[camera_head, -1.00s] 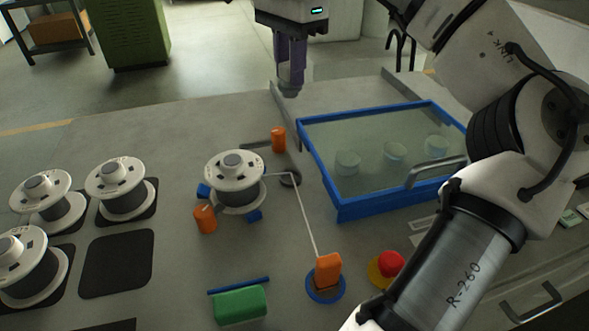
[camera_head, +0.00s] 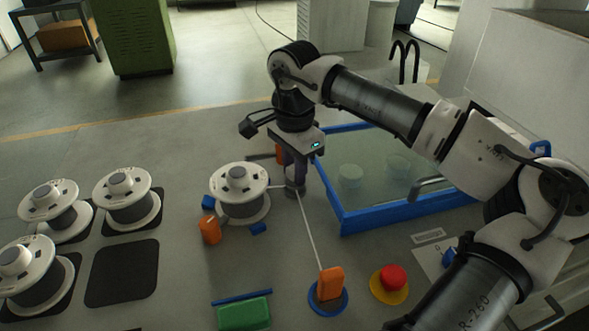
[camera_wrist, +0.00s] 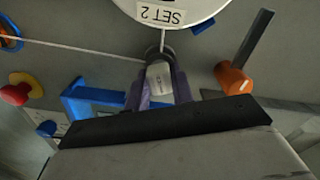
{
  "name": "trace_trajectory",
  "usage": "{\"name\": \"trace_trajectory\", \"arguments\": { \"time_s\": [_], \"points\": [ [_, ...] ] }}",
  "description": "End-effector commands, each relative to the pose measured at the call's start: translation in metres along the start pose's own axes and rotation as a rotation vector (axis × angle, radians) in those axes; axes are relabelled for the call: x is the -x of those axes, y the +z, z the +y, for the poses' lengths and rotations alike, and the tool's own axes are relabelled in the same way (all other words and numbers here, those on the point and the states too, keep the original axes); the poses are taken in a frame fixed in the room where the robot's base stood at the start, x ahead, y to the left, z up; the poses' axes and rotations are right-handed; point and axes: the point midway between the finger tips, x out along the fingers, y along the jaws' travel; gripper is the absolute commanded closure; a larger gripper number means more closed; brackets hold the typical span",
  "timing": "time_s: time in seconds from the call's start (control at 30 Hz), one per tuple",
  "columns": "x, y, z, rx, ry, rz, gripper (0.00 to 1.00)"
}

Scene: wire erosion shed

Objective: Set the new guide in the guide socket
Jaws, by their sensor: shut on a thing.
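My gripper (camera_head: 295,172) points down at the guide socket, right of the wire spool (camera_head: 240,182). Its purple fingers are shut on the new guide (camera_wrist: 160,80), a pale grey piece between them in the wrist view. In the head view the guide's grey lower end (camera_head: 296,189) shows under the fingers. The dark round guide socket (camera_wrist: 153,50) shows just beyond the guide in the wrist view, mostly hidden by it. I cannot tell whether the guide is inside the socket or just above it. A thin wire (camera_head: 307,228) runs from the spool past this spot to an orange block (camera_head: 331,281).
A blue-rimmed tank (camera_head: 388,216) stands close to the right of my gripper. A red button (camera_head: 393,277) and a green block (camera_head: 244,312) are nearer the front. Several spools (camera_head: 128,197) stand on dark pads at left.

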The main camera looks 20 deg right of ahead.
Motion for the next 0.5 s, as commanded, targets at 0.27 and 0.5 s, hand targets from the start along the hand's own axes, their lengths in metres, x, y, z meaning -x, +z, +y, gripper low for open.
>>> {"name": "trace_trajectory", "arguments": {
  "time_s": [0.27,0.5],
  "points": [
    [-0.0109,0.0,0.0001,0.0,-0.001,0.001,1.0],
    [-0.0134,-0.0001,0.0001,0.0,-0.001,0.001,0.67]
  ]
}}
